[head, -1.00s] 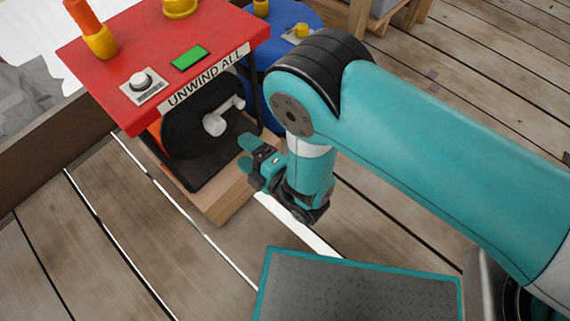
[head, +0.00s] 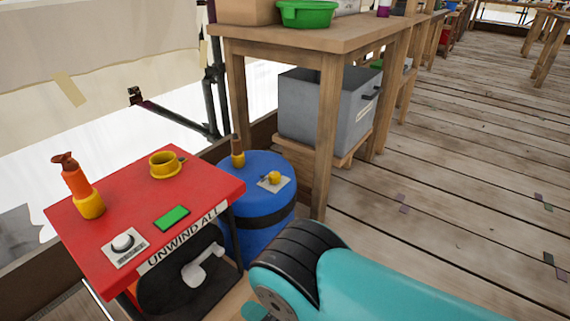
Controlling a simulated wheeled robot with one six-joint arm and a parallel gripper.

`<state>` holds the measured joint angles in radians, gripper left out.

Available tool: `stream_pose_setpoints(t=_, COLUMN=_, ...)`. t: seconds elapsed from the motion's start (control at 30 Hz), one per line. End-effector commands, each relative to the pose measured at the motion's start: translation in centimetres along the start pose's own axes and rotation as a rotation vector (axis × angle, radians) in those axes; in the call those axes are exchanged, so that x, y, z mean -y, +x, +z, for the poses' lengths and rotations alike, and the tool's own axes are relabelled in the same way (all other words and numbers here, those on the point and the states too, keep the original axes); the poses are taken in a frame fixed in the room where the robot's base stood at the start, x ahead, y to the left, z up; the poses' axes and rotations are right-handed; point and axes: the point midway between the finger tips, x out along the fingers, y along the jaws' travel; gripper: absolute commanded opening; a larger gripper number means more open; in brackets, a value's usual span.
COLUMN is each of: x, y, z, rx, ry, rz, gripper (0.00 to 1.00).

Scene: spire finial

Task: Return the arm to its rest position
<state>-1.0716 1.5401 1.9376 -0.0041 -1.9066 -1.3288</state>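My teal arm (head: 370,288) reaches in from the bottom right of the head view, with its black-ringed joint near the bottom middle. My gripper is below the bottom edge of the picture, so its fingers are hidden. The red-topped machine (head: 120,205) labelled "UNWIND ALL" stands at the lower left. Its white crank handle (head: 203,264) on a black disc sits just left of my arm joint. I cannot tell how far my gripper is from the handle.
A blue barrel (head: 258,205) stands behind the arm joint. A wooden table (head: 330,38) with a green basin (head: 307,13) and a grey crate (head: 325,115) beneath it is further back.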

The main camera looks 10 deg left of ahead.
Motion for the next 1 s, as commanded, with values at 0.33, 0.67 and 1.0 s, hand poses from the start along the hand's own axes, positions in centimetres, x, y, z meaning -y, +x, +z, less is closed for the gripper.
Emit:
stream_pose_setpoints(t=0.33, x=-8.7, y=5.1, z=4.8, rx=0.214, ry=0.328, rz=-0.157, gripper=0.73)
stream_pose_setpoints(t=0.67, x=-23.1, y=1.1, z=9.1, rx=0.556, ry=0.944, rz=-0.401, gripper=0.73)
stream_pose_setpoints(t=1.0, x=-33.1, y=-13.0, z=5.3, rx=0.905, ry=1.431, rz=-0.615, gripper=0.73)
